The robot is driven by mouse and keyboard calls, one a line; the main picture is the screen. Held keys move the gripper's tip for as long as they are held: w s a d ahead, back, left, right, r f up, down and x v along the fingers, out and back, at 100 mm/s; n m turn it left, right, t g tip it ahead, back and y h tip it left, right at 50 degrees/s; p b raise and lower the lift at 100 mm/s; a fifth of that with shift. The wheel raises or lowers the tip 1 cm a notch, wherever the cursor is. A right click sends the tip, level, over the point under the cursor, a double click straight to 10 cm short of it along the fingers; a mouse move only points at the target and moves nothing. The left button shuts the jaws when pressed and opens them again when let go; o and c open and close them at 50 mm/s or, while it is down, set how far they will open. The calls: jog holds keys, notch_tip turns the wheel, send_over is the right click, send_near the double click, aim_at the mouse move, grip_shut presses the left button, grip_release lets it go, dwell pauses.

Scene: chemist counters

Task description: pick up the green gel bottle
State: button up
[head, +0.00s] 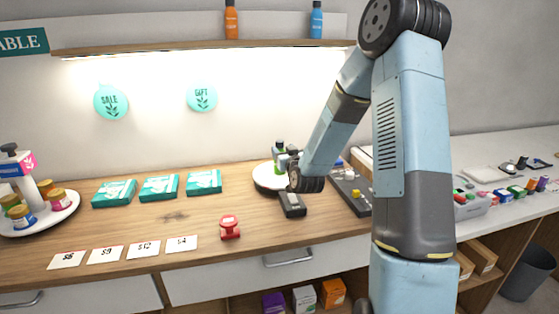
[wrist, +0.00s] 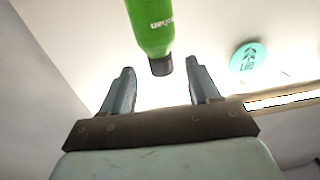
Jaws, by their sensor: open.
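The green gel bottle (wrist: 151,24) is large at the top of the wrist view, with pale lettering and a dark cap pointing down in the picture. My gripper (wrist: 160,66) is open, its two fingers apart, with the cap showing in line with the gap between them. No finger visibly touches the bottle, and its far end is cut off by the frame. In the head view a green bottle with a dark cap (head: 277,151) stands on a white round tray (head: 262,181), beside my arm's end. My fingers are not clear there.
Teal boxes (head: 159,187) stand in a row left of the tray. A dark handheld device (head: 292,204) and a red stamp-like object (head: 230,228) are in front. Price cards (head: 144,249) line the counter (head: 178,217). A dark board (head: 352,192) lies right of the tray.

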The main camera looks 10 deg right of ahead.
aim_at(281, 147)
jog(key=shift+w+a, duration=0.2)
jog(key=shift+w, duration=2.35)
jog(key=shift+c, duration=0.3)
grip_shut()
